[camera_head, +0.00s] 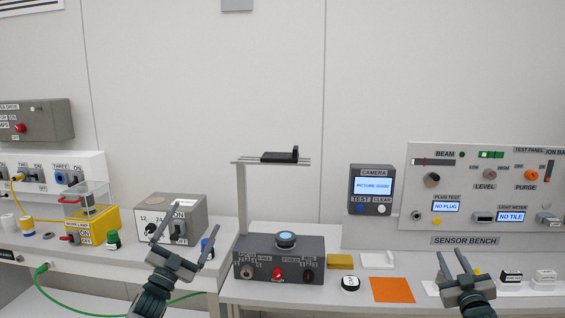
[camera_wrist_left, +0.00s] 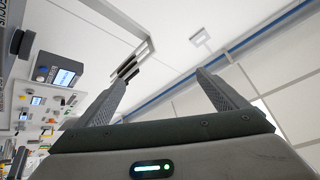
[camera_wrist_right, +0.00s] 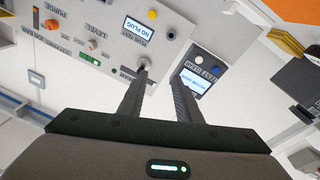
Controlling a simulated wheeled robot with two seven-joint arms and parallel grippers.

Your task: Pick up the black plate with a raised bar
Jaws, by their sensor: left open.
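The black plate with a raised bar (camera_head: 279,157) lies flat on thin rods at the top of a tall grey stand (camera_head: 242,200). Its raised bar is at the right end. Dark and pale bars that look like the plate and rods show in the left wrist view (camera_wrist_left: 130,66), beyond the left finger. My left gripper (camera_head: 192,222) is open and empty, in front of the grey switch box, below and left of the plate. My right gripper (camera_head: 451,254) has its fingers apart with nothing between them, in front of the sensor bench, low and far right of the plate.
A camera screen (camera_head: 371,189) and the sensor panel (camera_head: 480,195) stand to the right. A grey switch box (camera_head: 172,215) is at the left. Space around the plate is clear, with the wall behind.

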